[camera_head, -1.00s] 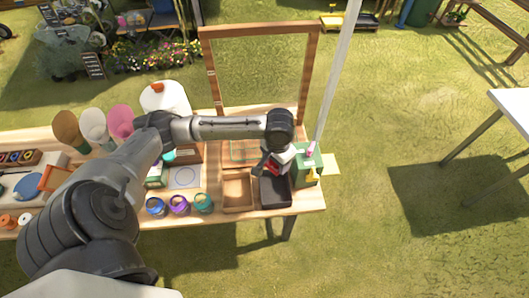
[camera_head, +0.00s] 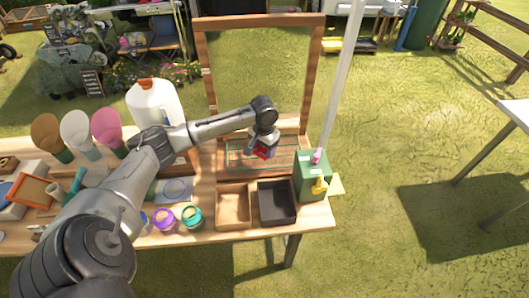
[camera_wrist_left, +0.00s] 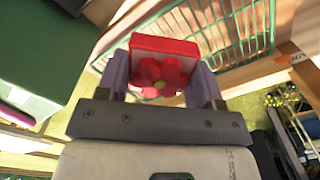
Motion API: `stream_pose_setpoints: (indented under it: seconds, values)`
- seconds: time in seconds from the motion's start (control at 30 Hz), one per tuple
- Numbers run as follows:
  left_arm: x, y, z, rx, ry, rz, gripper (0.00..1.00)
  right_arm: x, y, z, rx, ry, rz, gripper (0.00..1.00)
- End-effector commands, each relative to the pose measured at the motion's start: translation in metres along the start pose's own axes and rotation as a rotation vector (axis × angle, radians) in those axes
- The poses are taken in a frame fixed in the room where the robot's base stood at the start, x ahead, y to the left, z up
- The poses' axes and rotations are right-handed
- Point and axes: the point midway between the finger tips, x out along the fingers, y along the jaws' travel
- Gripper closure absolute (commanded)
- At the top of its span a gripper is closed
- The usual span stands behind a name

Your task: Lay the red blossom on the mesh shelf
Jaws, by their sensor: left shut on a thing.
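In the head view my left gripper (camera_head: 264,147) points down over the mesh shelf (camera_head: 237,157), a green wire grid in a wooden frame. The mesh also shows behind the blossom in the left wrist view (camera_wrist_left: 230,35). I cannot tell the exact gap between blossom and mesh. My right gripper is not in view.
In front of the shelf are an empty wooden tray (camera_head: 233,226) and a black tray (camera_head: 277,222). A green box (camera_head: 312,178) stands at the right, beside a white pole (camera_head: 342,80). A tall wooden frame (camera_head: 199,70) rises behind. A white jug (camera_head: 150,105) stands left.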

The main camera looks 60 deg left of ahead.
Motion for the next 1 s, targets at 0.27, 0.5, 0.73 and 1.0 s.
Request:
stream_pose_setpoints:
  seconds: [0.27, 0.5, 0.73, 1.0]
  values:
    - [0.028, -0.026, -0.037, -0.002, 0.001, 0.001, 0.62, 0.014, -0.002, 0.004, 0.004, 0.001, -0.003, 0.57]
    - [0.035, -0.033, -0.047, 0.000, 0.001, 0.001, 0.62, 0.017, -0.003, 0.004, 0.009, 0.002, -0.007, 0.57]
    - [0.049, -0.034, -0.047, 0.001, -0.002, -0.001, 0.62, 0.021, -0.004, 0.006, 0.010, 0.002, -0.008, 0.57]
    - [0.076, -0.034, -0.047, 0.002, 0.001, 0.000, 0.62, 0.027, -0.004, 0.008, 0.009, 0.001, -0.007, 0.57]
